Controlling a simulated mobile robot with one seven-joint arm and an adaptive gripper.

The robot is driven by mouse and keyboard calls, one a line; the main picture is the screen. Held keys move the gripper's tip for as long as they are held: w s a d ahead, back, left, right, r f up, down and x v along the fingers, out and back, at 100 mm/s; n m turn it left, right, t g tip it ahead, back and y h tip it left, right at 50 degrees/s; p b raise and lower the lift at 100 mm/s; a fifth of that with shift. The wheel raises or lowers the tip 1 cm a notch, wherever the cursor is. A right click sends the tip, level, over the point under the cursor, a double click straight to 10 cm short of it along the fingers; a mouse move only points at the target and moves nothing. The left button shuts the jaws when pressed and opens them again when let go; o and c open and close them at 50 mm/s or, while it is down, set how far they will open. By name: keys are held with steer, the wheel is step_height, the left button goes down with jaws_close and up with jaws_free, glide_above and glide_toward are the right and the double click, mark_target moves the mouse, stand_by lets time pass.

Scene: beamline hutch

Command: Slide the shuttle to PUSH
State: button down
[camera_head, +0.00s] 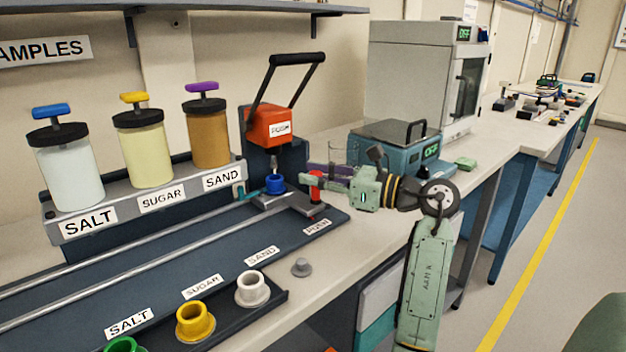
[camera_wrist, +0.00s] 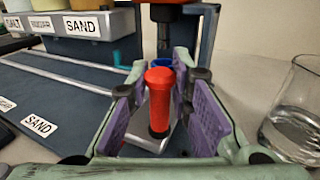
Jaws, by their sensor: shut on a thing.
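The shuttle (camera_head: 293,201) is a grey metal plate on the rails at the right end of the dark base, beside the PUSH label (camera_head: 317,227). A blue cup (camera_head: 275,184) sits on its far end, under the orange-headed press (camera_head: 268,126). The shuttle's red handle (camera_wrist: 160,100) stands upright at the near end. My gripper (camera_head: 316,180) is shut on this handle, with a purple-padded finger on each side in the wrist view. The fingers hide part of the plate.
SALT (camera_head: 70,170), SUGAR (camera_head: 143,148) and SAND (camera_head: 208,130) dispensers stand at the left. Yellow (camera_head: 194,322) and white (camera_head: 252,289) cups sit in the front rack. A glass beaker (camera_wrist: 292,110) stands close right of my gripper, before a teal device (camera_head: 395,150).

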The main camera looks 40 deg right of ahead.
steer(key=shift+d+r, duration=0.1)
steer(key=shift+d, duration=0.15)
steer(key=c, duration=1.6)
jaws_free()
steer(key=shift+d, duration=0.1)
steer(key=shift+o, duration=0.2)
steer(key=v, duration=1.2)
steer(key=shift+s, duration=0.1)
